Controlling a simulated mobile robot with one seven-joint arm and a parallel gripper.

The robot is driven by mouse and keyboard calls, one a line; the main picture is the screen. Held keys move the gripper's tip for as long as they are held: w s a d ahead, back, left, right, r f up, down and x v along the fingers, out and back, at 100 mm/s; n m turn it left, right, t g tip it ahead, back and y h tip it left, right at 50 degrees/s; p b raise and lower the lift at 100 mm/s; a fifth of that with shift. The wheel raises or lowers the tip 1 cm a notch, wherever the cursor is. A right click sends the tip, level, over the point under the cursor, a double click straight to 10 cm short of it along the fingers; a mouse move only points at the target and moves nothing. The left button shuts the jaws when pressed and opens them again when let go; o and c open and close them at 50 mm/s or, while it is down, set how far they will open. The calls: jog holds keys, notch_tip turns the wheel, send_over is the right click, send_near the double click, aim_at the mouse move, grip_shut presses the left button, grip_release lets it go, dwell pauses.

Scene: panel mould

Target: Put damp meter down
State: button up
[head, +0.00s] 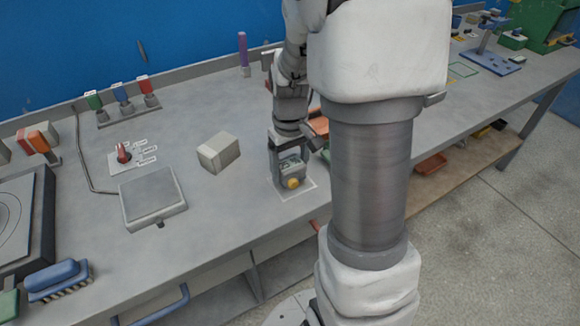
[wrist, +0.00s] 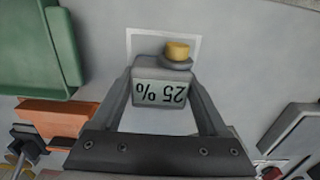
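The damp meter (head: 291,170) is a small grey box with a yellow knob. In the wrist view the damp meter (wrist: 160,93) shows a "25 %" display, upside down. My gripper (head: 288,150) points down at it, and its two fingers (wrist: 162,88) lie along both sides of the meter, shut on it. The meter is upright over a white outlined square (head: 311,187) on the grey bench; part of the outline (wrist: 163,32) also shows in the wrist view. I cannot tell whether its base touches the bench.
A pale block (head: 219,152) and a flat grey scale (head: 153,197) stand to the left on the bench (head: 225,215). A green bin (wrist: 40,50) and an orange bin (wrist: 55,117) are near my gripper in the wrist view. The bench's front edge is close.

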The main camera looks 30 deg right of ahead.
jog(key=o, duration=0.3)
